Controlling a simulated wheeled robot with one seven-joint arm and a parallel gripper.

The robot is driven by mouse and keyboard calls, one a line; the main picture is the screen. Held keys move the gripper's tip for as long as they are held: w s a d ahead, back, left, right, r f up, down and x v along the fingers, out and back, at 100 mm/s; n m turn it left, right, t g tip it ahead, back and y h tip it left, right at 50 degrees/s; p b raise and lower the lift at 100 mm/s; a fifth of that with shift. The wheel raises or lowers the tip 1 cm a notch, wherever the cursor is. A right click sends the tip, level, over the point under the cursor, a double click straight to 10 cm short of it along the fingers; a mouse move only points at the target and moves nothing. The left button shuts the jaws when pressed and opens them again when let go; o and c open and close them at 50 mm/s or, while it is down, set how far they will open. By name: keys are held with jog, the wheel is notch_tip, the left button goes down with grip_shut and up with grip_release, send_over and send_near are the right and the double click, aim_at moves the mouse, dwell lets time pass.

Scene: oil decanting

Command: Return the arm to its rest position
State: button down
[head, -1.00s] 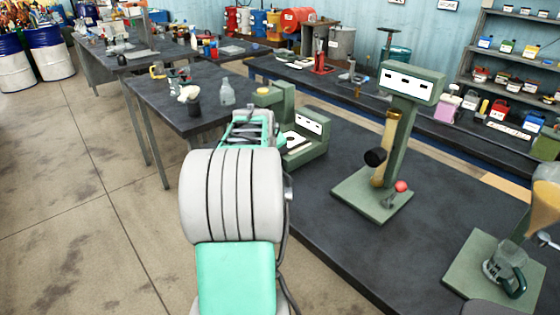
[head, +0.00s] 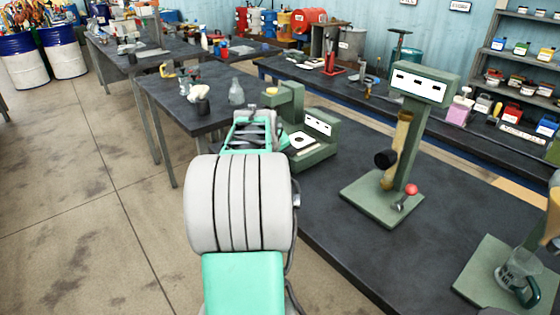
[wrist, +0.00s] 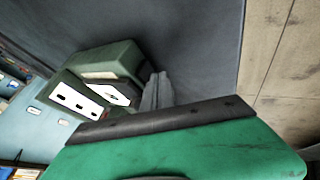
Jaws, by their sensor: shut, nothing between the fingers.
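My arm stretches forward in the middle of the head view and hides my gripper there. In the wrist view my gripper (wrist: 158,92) shows as grey fingers beyond a green link edge; they are together, with nothing seen between them. A green machine with a white label panel (head: 318,124) stands on the dark bench just past my arm, to its right. In the wrist view a green machine with white panels (wrist: 105,62) appears left of the fingers; I cannot tell whether they touch it.
A green stand with a brass tube (head: 397,150) and red knob is on the dark bench (head: 340,240). A glass jug (head: 518,270) stands on a green base at the right. A table with a clear flask (head: 236,92) is beyond my arm. The concrete floor at left is clear.

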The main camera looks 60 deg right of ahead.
jog(key=a, duration=0.3)
jog(key=shift+w+f+b, duration=0.1)
jog(key=shift+w+b, duration=0.05)
jog(key=shift+b, duration=0.15)
jog(key=s+v, duration=0.1)
jog(key=v, duration=0.9)
jog(key=a+f+m+y+p, duration=0.1)
jog(key=a+f+m+y, duration=0.15)
jog(key=a+f, duration=0.55)
jog(key=a+f+m+y+p, duration=0.1)
jog(key=a+f+m+y, duration=0.3)
jog(key=a, duration=0.6)
jog(key=w+a+r+n+p, duration=0.2)
jog(key=a+n, duration=0.4)
jog(key=a, duration=0.7)
jog(key=w+a+r+n+t+p, duration=0.1)
jog(key=a+n, duration=0.5)
jog(key=a, duration=0.8)
notch_tip(320, 180, up, 2)
jog(key=shift+w+a+r+p, duration=0.1)
jog(key=shift+w+a+p, duration=0.15)
jog(key=shift+w+p, duration=0.55)
jog(key=shift+s+y, duration=0.1)
jog(key=shift+y, duration=0.15)
